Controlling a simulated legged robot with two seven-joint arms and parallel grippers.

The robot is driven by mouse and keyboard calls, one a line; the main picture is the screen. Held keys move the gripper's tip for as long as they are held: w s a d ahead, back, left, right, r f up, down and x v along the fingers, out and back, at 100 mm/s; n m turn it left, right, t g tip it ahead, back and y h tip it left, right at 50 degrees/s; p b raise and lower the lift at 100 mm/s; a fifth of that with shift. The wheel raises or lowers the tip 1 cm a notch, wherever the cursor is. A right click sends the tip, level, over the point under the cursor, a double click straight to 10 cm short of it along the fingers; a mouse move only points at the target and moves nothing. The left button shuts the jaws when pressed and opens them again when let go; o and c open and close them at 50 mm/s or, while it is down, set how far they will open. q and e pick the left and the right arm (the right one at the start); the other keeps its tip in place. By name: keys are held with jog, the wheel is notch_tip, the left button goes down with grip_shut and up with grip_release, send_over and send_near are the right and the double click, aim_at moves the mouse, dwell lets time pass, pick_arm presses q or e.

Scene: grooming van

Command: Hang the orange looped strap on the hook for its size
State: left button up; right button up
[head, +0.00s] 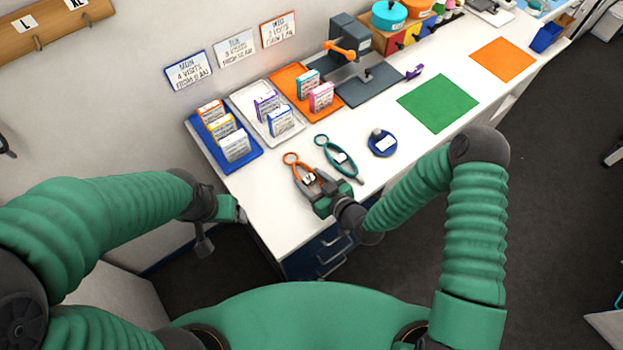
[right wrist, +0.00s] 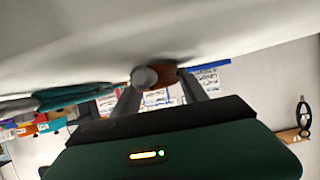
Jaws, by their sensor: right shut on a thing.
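The orange looped strap (head: 291,160) lies at the near edge of the white counter, its small loop pointing to the back left. My right gripper (head: 308,184) is shut on its near part, with a pale tag between the fingers. In the right wrist view, a brownish-orange part of the strap (right wrist: 166,80) shows between the fingers beside a grey rounded piece.
A teal strap (head: 338,158) lies just right of the orange one, and a blue round object (head: 381,144) beyond it. Blue (head: 247,160), white and orange trays with small boxes stand behind. Green (head: 438,103) and orange mats lie farther right. A dark loop (right wrist: 303,112) hangs by the rail.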

jog(key=o, duration=1.4)
jog(key=shift+a, duration=0.25)
jog(key=shift+o, duration=0.2)
